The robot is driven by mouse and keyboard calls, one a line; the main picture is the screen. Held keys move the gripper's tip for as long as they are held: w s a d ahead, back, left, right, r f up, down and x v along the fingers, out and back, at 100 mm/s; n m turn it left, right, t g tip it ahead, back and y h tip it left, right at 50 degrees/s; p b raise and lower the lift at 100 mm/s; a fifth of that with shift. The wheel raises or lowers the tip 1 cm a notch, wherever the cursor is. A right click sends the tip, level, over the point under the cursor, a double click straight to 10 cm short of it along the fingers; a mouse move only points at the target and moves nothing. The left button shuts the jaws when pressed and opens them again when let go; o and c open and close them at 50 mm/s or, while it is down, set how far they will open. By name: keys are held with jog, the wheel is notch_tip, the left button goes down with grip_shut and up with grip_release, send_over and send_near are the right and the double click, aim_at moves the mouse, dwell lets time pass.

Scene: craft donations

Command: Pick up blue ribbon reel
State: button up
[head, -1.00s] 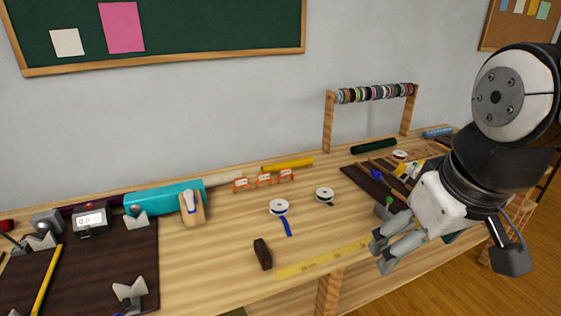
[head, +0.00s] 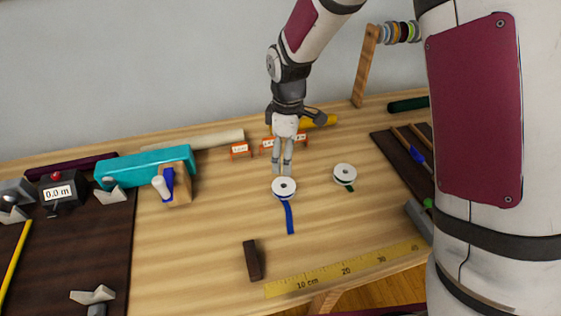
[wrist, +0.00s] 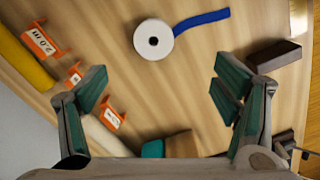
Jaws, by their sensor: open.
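The blue ribbon reel (head: 284,187) lies flat on the wooden table, a white disc with a dark hub and a blue tail trailing toward the table's front edge. In the wrist view the reel (wrist: 153,40) is near the top centre, with its blue ribbon running to the right. My gripper (head: 282,170) is just behind the reel in the head view. In the wrist view its two fingers (wrist: 162,92) are spread wide with nothing between them, and the reel lies beyond the fingertips. A second white reel with a green tail (head: 345,174) lies to the right.
Orange number markers (head: 240,150) stand behind the reels near a yellow roll (head: 318,121). A dark brown block (head: 252,260) and a yellow ruler (head: 345,269) lie at the front. A teal box (head: 145,167) and wooden block (head: 180,190) stand left. Table left of the reel is clear.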

send_over(284, 183)
jog(key=s, duration=0.1)
jog(key=shift+n, duration=0.3)
notch_tip(284, 183, down, 9)
jog(key=shift+s+a+r+p, duration=0.1)
jog(key=shift+s+r+p, duration=0.1)
jog(key=shift+p, duration=0.1)
jog(key=shift+w+f+p, duration=0.2)
jog(key=shift+f+p, duration=0.25)
jog(key=shift+f, duration=2.6)
jog(key=shift+c, duration=0.2)
jog(key=c, duration=1)
